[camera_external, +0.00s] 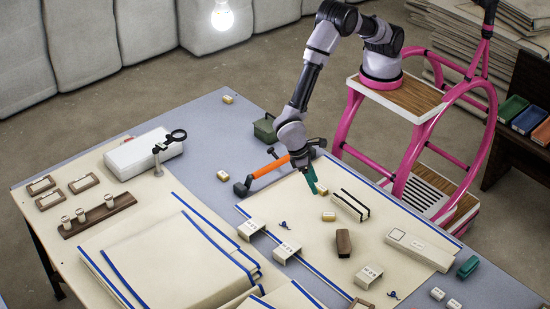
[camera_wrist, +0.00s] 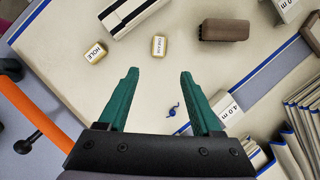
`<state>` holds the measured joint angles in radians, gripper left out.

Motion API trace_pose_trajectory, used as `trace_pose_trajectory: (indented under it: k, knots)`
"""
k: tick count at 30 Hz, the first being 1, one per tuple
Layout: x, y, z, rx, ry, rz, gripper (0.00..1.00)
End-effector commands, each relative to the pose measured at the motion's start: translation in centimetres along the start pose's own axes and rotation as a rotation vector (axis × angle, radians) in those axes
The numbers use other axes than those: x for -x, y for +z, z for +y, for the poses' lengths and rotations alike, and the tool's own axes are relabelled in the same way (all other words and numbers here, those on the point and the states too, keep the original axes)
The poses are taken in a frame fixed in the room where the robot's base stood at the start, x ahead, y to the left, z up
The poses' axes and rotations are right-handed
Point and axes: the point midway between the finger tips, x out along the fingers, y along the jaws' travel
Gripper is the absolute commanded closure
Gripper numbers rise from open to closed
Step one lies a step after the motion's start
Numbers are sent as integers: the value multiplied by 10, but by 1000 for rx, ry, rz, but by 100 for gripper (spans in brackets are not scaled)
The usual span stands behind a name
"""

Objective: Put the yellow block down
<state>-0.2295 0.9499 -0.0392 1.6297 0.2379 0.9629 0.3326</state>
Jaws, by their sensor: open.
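Small cream blocks with yellow sides lie on the cloth under my gripper. One, marked "HOLE" (camera_wrist: 96,52), lies at the upper left in the wrist view; another labelled block (camera_wrist: 158,47) lies just beyond the fingertips. In the external view these are a block right beside the fingertips (camera_external: 321,189) and one nearer the camera (camera_external: 328,216). I cannot tell which one the task means. My gripper (camera_wrist: 160,72), with green fingers, is open and empty above the cloth; it also shows in the external view (camera_external: 311,183).
A clamp with an orange handle (camera_external: 270,168) lies left of my gripper. More yellow blocks (camera_external: 222,175) lie farther left.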

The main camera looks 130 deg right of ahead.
Motion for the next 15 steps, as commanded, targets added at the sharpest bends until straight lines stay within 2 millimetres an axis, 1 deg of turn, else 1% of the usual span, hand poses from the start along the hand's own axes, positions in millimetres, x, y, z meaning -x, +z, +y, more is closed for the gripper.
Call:
trace_pose_trajectory:
  k: [1,2,3,5,6,7,8,9,11,12,15]
  knots:
    - [26,4,-1,15,-24,19,34]
    - [42,8,0,25,-36,30,34]
    - [64,13,2,41,-53,47,34]
    - [100,23,8,69,-82,75,34]
    - [123,30,13,86,-100,95,34]
    - [140,36,18,101,-114,111,34]
    - [156,41,23,114,-127,126,34]
    - [177,50,30,132,-144,148,34]
    - [206,63,42,159,-169,180,34]
    - [224,72,52,177,-184,203,34]
    - [266,95,77,220,-222,262,34]
